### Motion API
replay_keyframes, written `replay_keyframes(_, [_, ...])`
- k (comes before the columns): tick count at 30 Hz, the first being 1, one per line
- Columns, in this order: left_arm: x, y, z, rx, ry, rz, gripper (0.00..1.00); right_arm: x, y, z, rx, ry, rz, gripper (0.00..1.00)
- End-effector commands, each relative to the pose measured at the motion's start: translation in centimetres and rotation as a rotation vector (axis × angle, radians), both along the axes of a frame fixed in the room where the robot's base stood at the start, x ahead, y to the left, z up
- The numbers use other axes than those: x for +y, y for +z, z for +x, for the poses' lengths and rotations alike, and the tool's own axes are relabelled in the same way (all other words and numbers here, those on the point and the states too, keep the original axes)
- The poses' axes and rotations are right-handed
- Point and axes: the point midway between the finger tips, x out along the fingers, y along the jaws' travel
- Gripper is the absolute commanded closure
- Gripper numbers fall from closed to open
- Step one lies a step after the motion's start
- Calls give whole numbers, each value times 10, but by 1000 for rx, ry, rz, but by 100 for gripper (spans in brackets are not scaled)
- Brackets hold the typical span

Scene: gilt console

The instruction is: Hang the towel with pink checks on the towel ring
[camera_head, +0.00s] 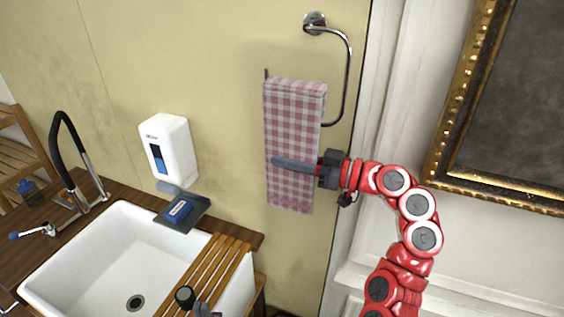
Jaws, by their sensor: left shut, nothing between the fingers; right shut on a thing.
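The towel with pink checks (292,118) hangs flat by the wall, its top edge at the towel ring (347,75). The ring's metal bar shows to the right of the towel and a short dark end shows at its top left. The lower bar is hidden at the towel, so I cannot tell whether the cloth goes over it. My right gripper (274,160) reaches in from the right, its dark fingers shut on the towel around mid-height.
A white sink (62,260) with a slatted wooden rack (213,262) is at lower left. A black tap (56,150) stands behind it. A gilt frame (446,130) hangs at right.

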Motion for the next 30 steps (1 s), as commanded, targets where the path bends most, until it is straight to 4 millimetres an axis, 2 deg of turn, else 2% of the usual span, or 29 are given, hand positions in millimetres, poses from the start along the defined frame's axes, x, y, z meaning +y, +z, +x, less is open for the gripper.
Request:
replay_keyframes(16, [0,19,0,0,0,0,100,-16,0,46,6,-1,-1,100])
replay_keyframes(17, [0,17,0,0,0,0,100,-16,-2,48,7,-1,-1,100])
replay_keyframes(18, [0,7,0,0,0,0,100,-15,-11,47,5,0,1,100])
replay_keyframes(30, [0,-29,0,0,0,0,100,-16,-44,47,3,-1,0,100])
